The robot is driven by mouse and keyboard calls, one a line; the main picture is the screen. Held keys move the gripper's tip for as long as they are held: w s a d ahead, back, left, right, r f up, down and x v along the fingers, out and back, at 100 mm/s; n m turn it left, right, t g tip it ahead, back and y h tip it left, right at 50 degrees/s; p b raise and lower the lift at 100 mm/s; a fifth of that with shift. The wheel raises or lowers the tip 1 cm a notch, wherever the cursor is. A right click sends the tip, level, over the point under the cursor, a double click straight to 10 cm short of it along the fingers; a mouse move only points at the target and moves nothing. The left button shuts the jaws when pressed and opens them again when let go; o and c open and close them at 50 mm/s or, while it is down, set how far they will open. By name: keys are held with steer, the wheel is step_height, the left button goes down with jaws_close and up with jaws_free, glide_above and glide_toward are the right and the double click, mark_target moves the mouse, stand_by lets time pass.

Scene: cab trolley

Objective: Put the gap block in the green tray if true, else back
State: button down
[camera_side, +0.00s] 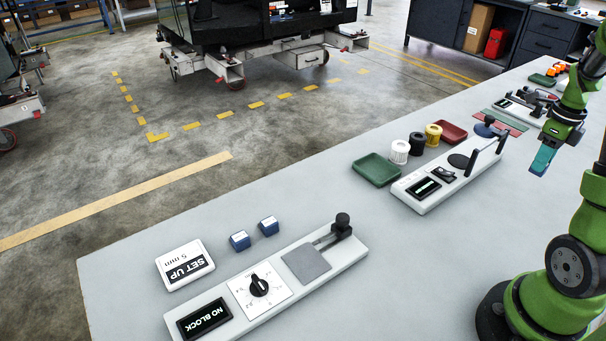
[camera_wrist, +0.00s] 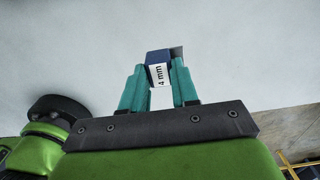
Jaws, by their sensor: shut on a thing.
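My gripper (camera_wrist: 160,88) is shut on a dark blue gap block (camera_wrist: 158,58) with a white label reading "4 mm". Two other blue blocks, one nearer (camera_side: 240,240) and one farther (camera_side: 268,226), stand beside the white sign (camera_side: 184,265), which reads "SET UP" and "5 mm". The green tray (camera_side: 377,169) looks empty. The front fixture (camera_side: 304,259) has a dial (camera_side: 259,286) and a display (camera_side: 204,318) reading "NO BLOCK".
A second fixture (camera_side: 440,185) with a display and an upright lever stands mid-bench. White (camera_side: 399,152), black (camera_side: 417,145) and yellow (camera_side: 433,135) spools stand between the green tray and a red tray (camera_side: 450,131). More fixtures lie at the far end. The bench's front middle is clear.

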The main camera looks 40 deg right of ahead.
step_height(320, 180, up, 7)
steer(key=shift+r, duration=0.1)
steer(key=w+a+n, duration=0.7)
steer(key=a+n, duration=0.2)
steer(key=a, duration=0.4)
steer(key=w+a+n, duration=0.8)
steer(key=a+n, duration=0.1)
steer(key=a, duration=0.4)
step_height(320, 180, down, 11)
steer(key=w+d, duration=0.1)
steer(key=w, duration=0.3)
steer(key=w+d+f, duration=0.1)
steer(key=w, duration=0.4)
steer(key=w+d, duration=0.1)
steer(key=w, duration=0.3)
steer(key=shift+w+d+f, duration=0.35)
steer(key=shift+w+f, duration=0.05)
steer(key=shift+w+d, duration=0.15)
steer(key=shift+w, duration=0.6)
steer(key=shift+w+f, duration=0.1)
steer(key=shift+f, duration=1.7)
